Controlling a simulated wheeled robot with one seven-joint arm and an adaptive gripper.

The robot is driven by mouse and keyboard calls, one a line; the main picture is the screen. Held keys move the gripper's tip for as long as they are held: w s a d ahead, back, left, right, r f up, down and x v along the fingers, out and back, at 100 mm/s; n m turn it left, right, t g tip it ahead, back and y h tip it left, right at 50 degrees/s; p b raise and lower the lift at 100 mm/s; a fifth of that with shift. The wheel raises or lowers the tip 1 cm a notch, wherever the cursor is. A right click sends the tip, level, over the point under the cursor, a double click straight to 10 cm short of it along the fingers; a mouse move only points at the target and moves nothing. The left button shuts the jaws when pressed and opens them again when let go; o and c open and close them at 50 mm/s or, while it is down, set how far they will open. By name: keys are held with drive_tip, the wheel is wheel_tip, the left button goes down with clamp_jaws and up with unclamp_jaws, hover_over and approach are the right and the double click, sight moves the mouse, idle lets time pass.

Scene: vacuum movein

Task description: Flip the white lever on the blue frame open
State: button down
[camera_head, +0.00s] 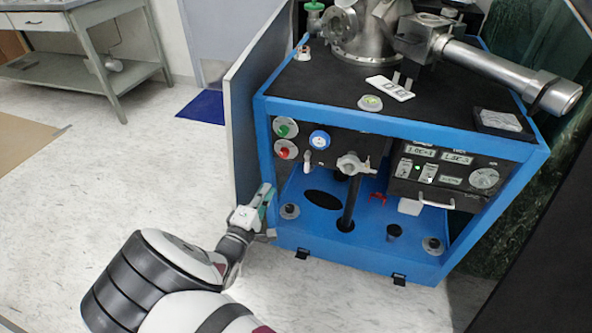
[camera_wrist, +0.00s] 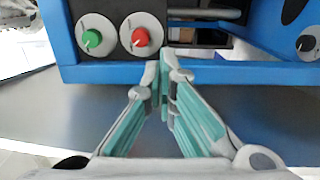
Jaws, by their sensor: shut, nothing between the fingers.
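The blue frame (camera_head: 400,126) is a box-shaped cart with a black top. A small white lever-like part (camera_head: 307,161) hangs below a blue-rimmed dial (camera_head: 319,140), inside the front opening; I cannot be sure it is the task's lever. My gripper (camera_head: 266,193) is beside the frame's left front post, shut and empty. In the wrist view, my gripper's (camera_wrist: 166,62) teal fingers meet at the tips in front of the blue post (camera_wrist: 110,73). Whether they touch it is unclear. The white part is not clearly visible in the wrist view.
A grey panel (camera_head: 245,120) stands along the cart's left side. A black post (camera_head: 351,205) rises inside. Open floor (camera_head: 150,175) lies to the left.

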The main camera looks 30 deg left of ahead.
sight(307, 162)
drive_tip(key=shift+w, duration=0.1)
drive_tip(key=w+b, duration=0.1)
drive_tip(key=w, duration=0.2)
drive_tip(key=w+b, duration=0.1)
drive_tip(key=w, duration=0.3)
drive_tip(key=w+b, duration=0.1)
drive_tip(key=w, duration=0.2)
drive_tip(key=shift+w+d, duration=0.25)
drive_tip(key=shift+w, duration=0.1)
drive_tip(key=shift+w+d+b, duration=0.3)
drive_tip(key=shift+d+b, duration=0.05)
drive_tip(key=shift+d, duration=0.3)
